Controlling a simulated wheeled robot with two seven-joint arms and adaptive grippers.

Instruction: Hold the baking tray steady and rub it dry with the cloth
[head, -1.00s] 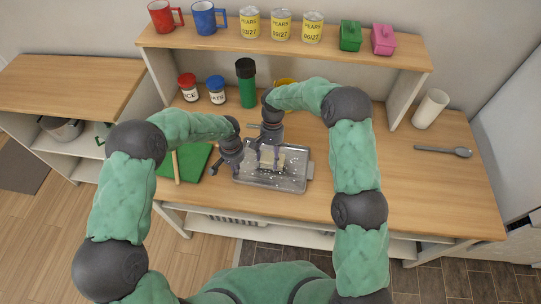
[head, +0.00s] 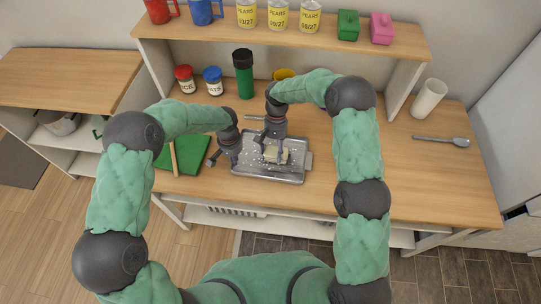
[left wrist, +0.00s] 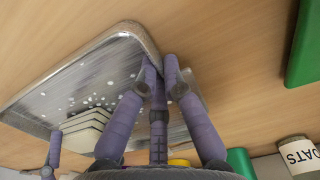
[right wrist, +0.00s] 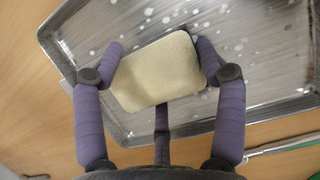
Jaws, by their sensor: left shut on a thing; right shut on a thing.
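The grey metal baking tray (head: 245,174) lies on the wooden worktop, with white spots on its surface. My left gripper (head: 232,165) is shut on the tray's left end; in the left wrist view its fingers (left wrist: 162,75) close at the tray's rim near a corner (left wrist: 140,32). My right gripper (head: 273,153) is shut on the cream cloth (head: 279,157), a thick block-like pad lying over the tray's middle. In the right wrist view the cloth (right wrist: 158,72) sits between the fingers, above the spotted tray (right wrist: 285,45). Its contact with the tray is hidden there.
A green board (head: 185,152) with a wooden stick lies left of the tray. A green bottle (head: 244,75), two jars (head: 213,82) and a yellow item (head: 284,74) stand behind. A white cylinder (head: 429,99) and spoon (head: 441,140) are right.

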